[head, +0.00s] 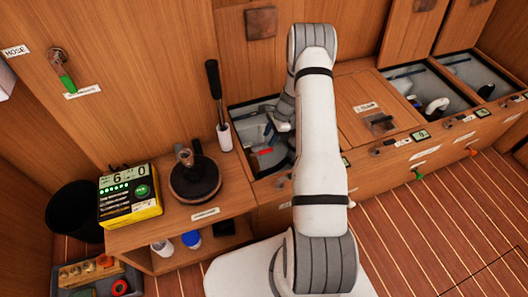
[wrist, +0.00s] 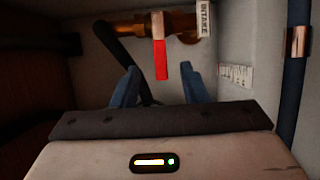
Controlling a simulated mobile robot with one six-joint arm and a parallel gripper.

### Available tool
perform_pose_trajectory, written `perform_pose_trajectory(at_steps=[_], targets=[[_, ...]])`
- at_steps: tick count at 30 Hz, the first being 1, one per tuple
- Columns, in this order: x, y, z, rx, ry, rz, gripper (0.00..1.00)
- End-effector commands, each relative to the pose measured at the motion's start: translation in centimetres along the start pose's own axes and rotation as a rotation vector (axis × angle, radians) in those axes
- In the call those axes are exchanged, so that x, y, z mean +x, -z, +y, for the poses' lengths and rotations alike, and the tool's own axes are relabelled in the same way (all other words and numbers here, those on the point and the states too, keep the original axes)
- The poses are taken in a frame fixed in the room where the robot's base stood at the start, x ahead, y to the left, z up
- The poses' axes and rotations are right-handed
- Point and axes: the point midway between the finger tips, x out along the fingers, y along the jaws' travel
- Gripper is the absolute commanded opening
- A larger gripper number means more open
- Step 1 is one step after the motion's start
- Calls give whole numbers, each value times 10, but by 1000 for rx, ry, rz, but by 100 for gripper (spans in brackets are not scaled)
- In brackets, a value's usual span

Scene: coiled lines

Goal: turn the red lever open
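The red lever (wrist: 160,60) hangs straight down from a brass valve (wrist: 180,24) at the top of the wrist view. A tag reading INTAKE (wrist: 205,18) is beside the valve. My gripper (wrist: 159,70) is open, with one blue finger on each side of the lever in the picture. I cannot tell how far the lever is beyond the fingertips; no contact shows. In the head view, a small red piece (head: 264,151), likely the lever, shows inside an open compartment; my arm reaches in and hides much of it.
A black hose (wrist: 118,50) runs behind the left finger. A dark blue pipe (wrist: 298,75) with a copper band stands at the right. A small wall label (wrist: 236,76) is right of the fingers. A closed wooden hatch (head: 365,105) lies right of the compartment.

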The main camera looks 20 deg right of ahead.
Motion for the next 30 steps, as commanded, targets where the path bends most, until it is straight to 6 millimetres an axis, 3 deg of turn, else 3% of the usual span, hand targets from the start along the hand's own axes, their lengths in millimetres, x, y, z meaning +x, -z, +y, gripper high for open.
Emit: perform_pose_trajectory(at_steps=[15,25,30], targets=[[70,1,1,-1,-2,0,40],[75,0,1,0,-1,0,39],[74,1,1,0,-1,0,25]])
